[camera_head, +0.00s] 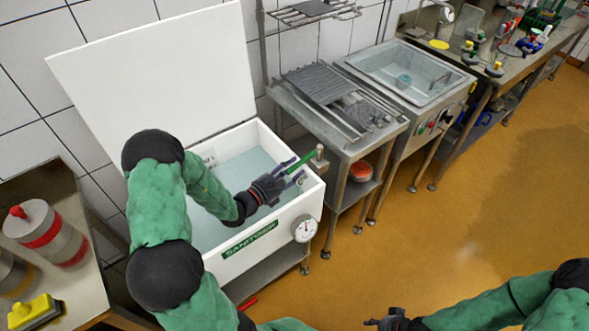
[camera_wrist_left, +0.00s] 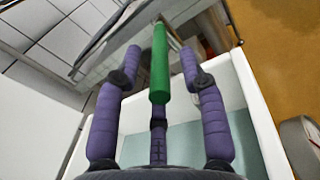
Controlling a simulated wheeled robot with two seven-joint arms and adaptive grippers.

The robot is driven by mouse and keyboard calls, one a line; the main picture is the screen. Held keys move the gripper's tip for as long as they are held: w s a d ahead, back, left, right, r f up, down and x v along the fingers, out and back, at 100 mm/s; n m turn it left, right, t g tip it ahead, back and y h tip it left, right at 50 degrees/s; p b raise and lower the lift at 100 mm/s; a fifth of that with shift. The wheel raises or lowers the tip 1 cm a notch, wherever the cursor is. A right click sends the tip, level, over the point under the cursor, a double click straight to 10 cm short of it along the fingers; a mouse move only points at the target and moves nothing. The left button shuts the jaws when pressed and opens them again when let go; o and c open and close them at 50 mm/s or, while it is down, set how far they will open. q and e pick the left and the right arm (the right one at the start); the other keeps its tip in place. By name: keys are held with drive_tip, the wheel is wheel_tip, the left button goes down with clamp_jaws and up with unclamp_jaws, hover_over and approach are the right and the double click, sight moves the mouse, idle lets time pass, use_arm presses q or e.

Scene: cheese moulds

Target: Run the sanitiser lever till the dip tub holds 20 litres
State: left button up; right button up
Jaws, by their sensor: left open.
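The dip tub (camera_head: 307,192) is a white box with its lid up, labelled sanitiser on its front, and pale blue-green liquid (camera_head: 222,213) lies in it. A round white dial (camera_head: 305,229) sits at its front right corner; its reading is too small to tell. The green lever (camera_head: 301,161) runs from a post at the tub's right side. My left gripper (camera_head: 293,175) is open over the tub, at the lever. In the left wrist view the lever (camera_wrist_left: 160,65) lies between the spread purple fingers (camera_wrist_left: 165,75). My right gripper (camera_head: 375,322) is at the bottom edge, too small to tell its state.
A metal rack table (camera_head: 393,126) stands right of the tub, with a sink (camera_head: 440,80) beyond it. The raised lid (camera_head: 150,70) stands behind the tub. The orange floor at right is clear.

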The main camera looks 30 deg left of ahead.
use_arm(q)
drive_tip(key=shift+w+d, duration=0.2)
drive_tip(key=shift+w, duration=0.4)
clamp_jaws()
